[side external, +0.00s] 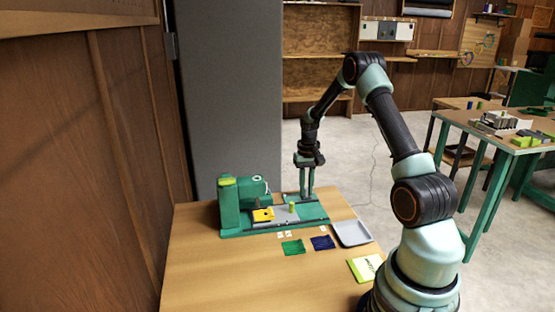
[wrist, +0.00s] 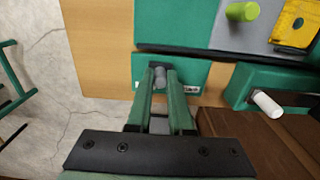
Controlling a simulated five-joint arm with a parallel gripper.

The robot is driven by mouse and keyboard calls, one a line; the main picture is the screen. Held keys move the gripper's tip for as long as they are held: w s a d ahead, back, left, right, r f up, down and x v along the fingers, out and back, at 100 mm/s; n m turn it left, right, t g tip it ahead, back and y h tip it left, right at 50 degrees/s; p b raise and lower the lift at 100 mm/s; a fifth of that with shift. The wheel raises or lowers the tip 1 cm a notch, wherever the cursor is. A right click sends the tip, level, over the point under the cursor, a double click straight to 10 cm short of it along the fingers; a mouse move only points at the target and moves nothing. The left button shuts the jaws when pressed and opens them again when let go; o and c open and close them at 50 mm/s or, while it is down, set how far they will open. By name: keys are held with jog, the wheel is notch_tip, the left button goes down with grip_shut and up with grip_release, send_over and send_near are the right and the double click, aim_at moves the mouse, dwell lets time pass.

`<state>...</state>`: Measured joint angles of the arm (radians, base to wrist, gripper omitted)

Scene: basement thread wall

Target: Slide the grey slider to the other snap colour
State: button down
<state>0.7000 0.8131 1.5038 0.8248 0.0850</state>
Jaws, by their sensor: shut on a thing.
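The grey slider (wrist: 160,79) is a small grey knob on a green plate (wrist: 196,76) in the wrist view. My gripper (wrist: 160,74) has its two green fingers on either side of the knob and is shut on it. In the side view my gripper (side external: 307,197) points straight down at the back right of the green machine (side external: 229,206). The slider cannot be made out there. Small pale marks show at the plate's lower edge beside the fingers. The snap colours cannot be told, and the fingers hide part of the slider's track.
A yellow-green cylinder (side external: 292,207) and a yellow block (side external: 263,214) stand on the machine bed. A white-tipped lever (wrist: 267,104) is near the fingers. A green cloth (side external: 293,247), blue cloth (side external: 322,242) and grey tray (side external: 346,241) lie in front. The table's front left is clear.

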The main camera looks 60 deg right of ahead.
jog(key=shift+w+a, duration=1.35)
jog(key=shift+w, duration=0.1)
jog(key=c, duration=0.8)
grip_release()
notch_tip(320, 180, up, 6)
jog(key=shift+r, duration=0.1)
notch_tip(320, 180, up, 4)
jog(key=shift+f, duration=0.1)
